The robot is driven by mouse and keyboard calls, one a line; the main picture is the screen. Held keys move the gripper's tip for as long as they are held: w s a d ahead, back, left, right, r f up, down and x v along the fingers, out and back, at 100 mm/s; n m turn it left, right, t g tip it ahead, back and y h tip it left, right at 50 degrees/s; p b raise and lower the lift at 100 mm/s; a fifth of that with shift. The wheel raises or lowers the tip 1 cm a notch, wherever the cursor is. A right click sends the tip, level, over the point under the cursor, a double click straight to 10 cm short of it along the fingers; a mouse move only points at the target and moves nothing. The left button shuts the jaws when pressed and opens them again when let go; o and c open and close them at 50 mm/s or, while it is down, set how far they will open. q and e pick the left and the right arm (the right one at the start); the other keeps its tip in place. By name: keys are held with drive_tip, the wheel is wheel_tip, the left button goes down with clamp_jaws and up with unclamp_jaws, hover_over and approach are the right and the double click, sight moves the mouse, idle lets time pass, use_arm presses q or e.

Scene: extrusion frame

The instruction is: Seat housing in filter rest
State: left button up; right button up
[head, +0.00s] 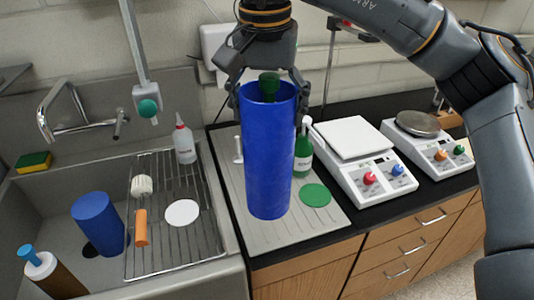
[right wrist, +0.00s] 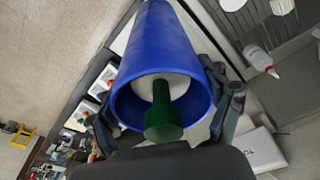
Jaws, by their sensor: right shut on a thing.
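A tall blue open-ended tube (head: 268,160), which I take as the housing, is held upright by my right gripper (head: 270,98). The fingers are on opposite outer sides of its upper rim. A green knob-like piece (head: 269,82) shows in its mouth. In the right wrist view the tube (right wrist: 162,45) lies between the fingers (right wrist: 165,125), with the green piece (right wrist: 163,118) in front of a pale round area inside. The tube appears over the grey ribbed drainboard (head: 240,232); I cannot tell whether it touches. I cannot identify the filter rest for certain. My left gripper is not in view.
A green bottle (head: 303,158) and green disc (head: 315,195) are right of the tube. The sink at left holds a wire rack (head: 170,235), another blue cylinder (head: 98,222) and a white bottle (head: 185,145).

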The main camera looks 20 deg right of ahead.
drive_tip(key=w+d+f+p, duration=0.3)
drive_tip(key=w+f+p, duration=0.4)
drive_tip(key=w+f, duration=0.4)
drive_tip(key=shift+w+d+f+p, duration=0.3)
drive_tip(key=shift+w+f+p, duration=0.05)
drive_tip(key=shift+p, duration=0.05)
drive_tip(key=shift+f, duration=0.15)
drive_tip(key=o, duration=1.8)
drive_tip(key=shift+s, duration=0.1)
